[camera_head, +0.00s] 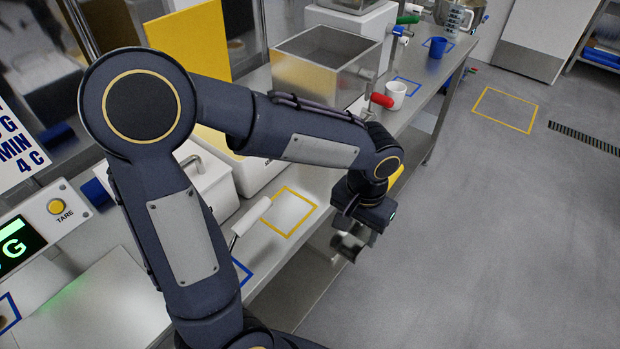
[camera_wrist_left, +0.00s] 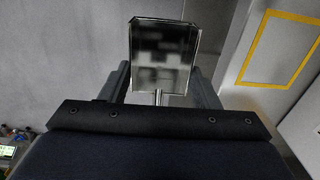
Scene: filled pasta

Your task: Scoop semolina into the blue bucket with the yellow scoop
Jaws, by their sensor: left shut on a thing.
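My left gripper (camera_head: 352,240) hangs low past the front edge of the bench, over the floor side. It is shut on a scoop, whose shiny metal pan (camera_wrist_left: 163,58) sticks out between the fingers in the left wrist view. A yellow part (camera_head: 397,182) shows behind my wrist in the head view and may be the scoop's handle. The pan looks empty from here. A small blue container (camera_head: 437,47), possibly the bucket, stands far along the bench. White bins (camera_head: 208,178) stand at the wall side, partly behind my arm. I cannot make out semolina. My right gripper is out of view.
An open steel hopper (camera_head: 325,70) with a red-handled valve (camera_head: 381,100) stands on the bench beside a white mug (camera_head: 395,94). A white-handled tool (camera_head: 249,218) lies near a yellow floor-style square (camera_head: 289,212). A scale (camera_head: 50,225) is at left.

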